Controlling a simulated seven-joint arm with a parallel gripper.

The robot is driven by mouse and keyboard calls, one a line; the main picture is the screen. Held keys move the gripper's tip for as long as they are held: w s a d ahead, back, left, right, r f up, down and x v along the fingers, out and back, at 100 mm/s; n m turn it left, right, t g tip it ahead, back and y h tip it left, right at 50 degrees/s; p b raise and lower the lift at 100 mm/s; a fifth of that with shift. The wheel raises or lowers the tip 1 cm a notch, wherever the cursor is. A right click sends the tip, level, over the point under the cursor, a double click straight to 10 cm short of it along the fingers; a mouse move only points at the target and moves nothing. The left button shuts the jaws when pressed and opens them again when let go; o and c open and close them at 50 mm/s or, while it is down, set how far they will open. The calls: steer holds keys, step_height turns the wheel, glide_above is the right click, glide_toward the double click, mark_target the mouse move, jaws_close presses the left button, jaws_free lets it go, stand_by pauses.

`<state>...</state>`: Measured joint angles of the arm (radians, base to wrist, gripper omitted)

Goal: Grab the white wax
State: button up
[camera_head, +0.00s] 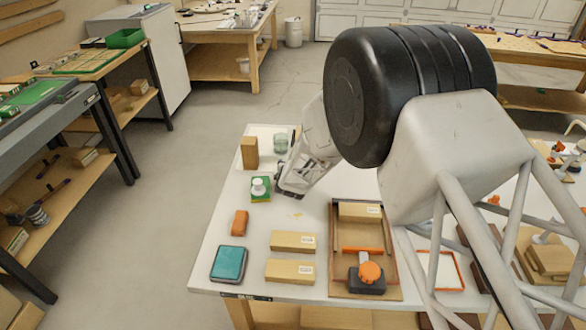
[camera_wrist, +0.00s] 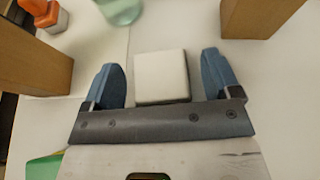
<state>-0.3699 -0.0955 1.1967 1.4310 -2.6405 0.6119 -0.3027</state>
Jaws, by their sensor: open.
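The white wax (camera_wrist: 163,77) is a small pale block with rounded edges on the white table. In the wrist view it lies between the two blue fingers of my gripper (camera_wrist: 160,82), with a gap visible on each side. My gripper is open and holds nothing. In the head view my gripper (camera_head: 289,187) is low over the far part of the table, and I cannot make out the wax there; the arm likely hides it. How high the fingers are above the table is hard to tell.
A wooden block (camera_head: 249,153), a glass jar (camera_head: 280,144) and a green pad (camera_head: 261,195) with a white round item stand left of my gripper. The wrist view shows wooden blocks (camera_wrist: 32,58) at left and right (camera_wrist: 255,16). A wooden tray (camera_head: 337,240) lies nearer the front.

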steer(key=shift+w+f, duration=0.1)
steer(key=shift+w, duration=0.15)
stand_by(0.4)
steer(key=c, duration=1)
steer(key=shift+c, duration=0.2)
steer(key=shift+r, duration=1.75)
steer(key=s+d, duration=0.1)
steer(key=s, duration=0.4)
steer(key=s+d+r, duration=0.1)
steer(key=s+d, duration=0.1)
steer(key=s, duration=0.3)
steer(key=s+d, duration=0.1)
steer(key=s, duration=0.4)
steer(key=shift+s+d+r, duration=0.1)
steer(key=shift+d+r, duration=0.2)
steer(key=shift+d, duration=0.05)
